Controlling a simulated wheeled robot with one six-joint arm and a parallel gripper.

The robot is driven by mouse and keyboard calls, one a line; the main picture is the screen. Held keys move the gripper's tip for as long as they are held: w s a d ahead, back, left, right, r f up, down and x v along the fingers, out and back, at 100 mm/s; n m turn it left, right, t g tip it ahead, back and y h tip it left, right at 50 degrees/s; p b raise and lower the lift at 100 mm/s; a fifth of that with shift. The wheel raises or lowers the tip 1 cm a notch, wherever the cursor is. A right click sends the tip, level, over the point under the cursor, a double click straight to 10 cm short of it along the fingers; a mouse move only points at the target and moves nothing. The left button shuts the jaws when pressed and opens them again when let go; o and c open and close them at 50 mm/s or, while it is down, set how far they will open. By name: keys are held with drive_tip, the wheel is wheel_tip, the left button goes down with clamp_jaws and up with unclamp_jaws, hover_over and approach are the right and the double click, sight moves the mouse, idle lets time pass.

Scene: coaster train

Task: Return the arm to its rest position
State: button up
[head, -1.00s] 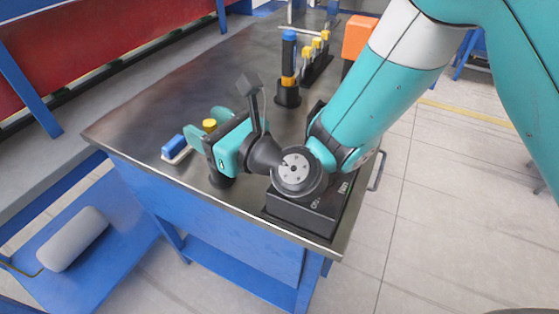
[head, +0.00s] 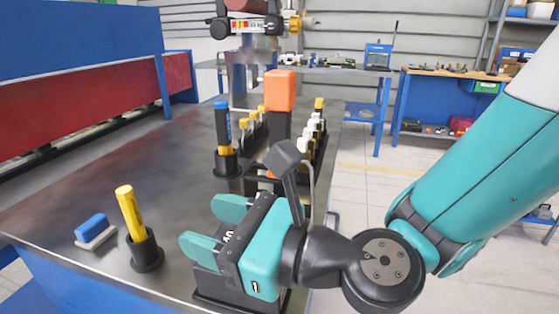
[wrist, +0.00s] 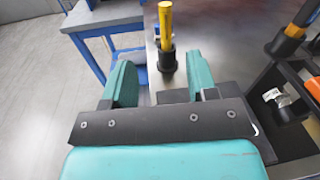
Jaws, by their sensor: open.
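My arm reaches in from the right of the head view, bent low at the wrist. My gripper (head: 198,222) is above the near part of the bench, its two teal fingers apart and pointing left, with nothing between them in the head view. In the wrist view my gripper (wrist: 160,82) also shows open. A yellow marker (head: 130,211) stands in a black holder (head: 146,250) left of the fingers, apart from them. In the wrist view the marker (wrist: 165,25) appears beyond the gap between the fingers.
The dark metal bench (head: 60,200) carries a blue eraser (head: 92,228), a blue-and-yellow tool (head: 222,130) in a stand, and an orange block (head: 280,90). A black box lies under my gripper. Open floor (head: 370,190) lies right of the bench.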

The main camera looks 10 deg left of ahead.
drive_tip(key=s+d+r+n+g+h+p, duration=0.1)
drive_tip(key=d+r+n+h+p, duration=0.1)
drive_tip(key=d+n, duration=0.6)
drive_tip(key=s+d+r+n+g+h+p, duration=0.2)
drive_tip(key=d+n+h+p, duration=0.3)
drive_tip(key=d+n, duration=0.3)
drive_tip(key=s+d+r+n+g+h+p, duration=0.2)
drive_tip(key=d+n+h, duration=0.3)
drive_tip(key=d+n, duration=0.4)
drive_tip(key=shift+s+r+n+h+p, duration=0.2)
drive_tip(key=shift+r+n+h+p, duration=0.2)
drive_tip(key=shift+r+n+p, duration=0.45)
